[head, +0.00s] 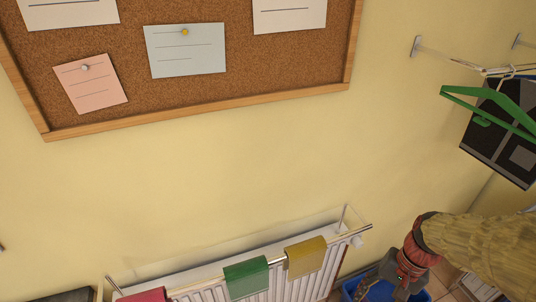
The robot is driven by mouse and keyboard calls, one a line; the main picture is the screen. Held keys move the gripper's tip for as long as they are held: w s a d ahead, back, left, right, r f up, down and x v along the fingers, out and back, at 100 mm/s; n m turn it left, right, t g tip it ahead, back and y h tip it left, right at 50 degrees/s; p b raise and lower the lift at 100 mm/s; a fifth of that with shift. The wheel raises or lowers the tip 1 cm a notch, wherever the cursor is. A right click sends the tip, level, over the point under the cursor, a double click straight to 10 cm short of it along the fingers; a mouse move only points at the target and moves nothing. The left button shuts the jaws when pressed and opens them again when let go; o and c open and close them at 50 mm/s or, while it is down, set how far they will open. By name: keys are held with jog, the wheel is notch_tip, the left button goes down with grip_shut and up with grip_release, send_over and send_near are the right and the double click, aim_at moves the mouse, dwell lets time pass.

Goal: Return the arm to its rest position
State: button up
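My arm comes in from the lower right of the head view, in a tan cover with a red and dark wrist. My gripper (372,288) is at its end near the bottom edge, dark grey and pointing down and left. It is over or in front of a blue container (350,287), and I cannot tell whether they touch. The fingers are small and dark, so I cannot tell whether they are open or shut, or whether they hold anything.
A white radiator (262,297) stands below, its rail carrying a red cloth (142,296), a green cloth (247,277) and a yellow cloth (305,257). A corkboard (240,60) hangs above. A green hanger (480,97) hangs at right. The wall between is bare.

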jog(key=s+a+r+n+t+h, duration=0.1)
jog(key=a+r+n+t, duration=0.2)
jog(key=r, duration=0.5)
jog(key=s+a+r+n+t+h, duration=0.1)
jog(key=a+r+n+t, duration=0.2)
jog(key=r, duration=0.6)
jog(key=shift+a+r+n, duration=0.15)
jog(key=shift+a+n, duration=0.15)
jog(key=shift+a, duration=0.8)
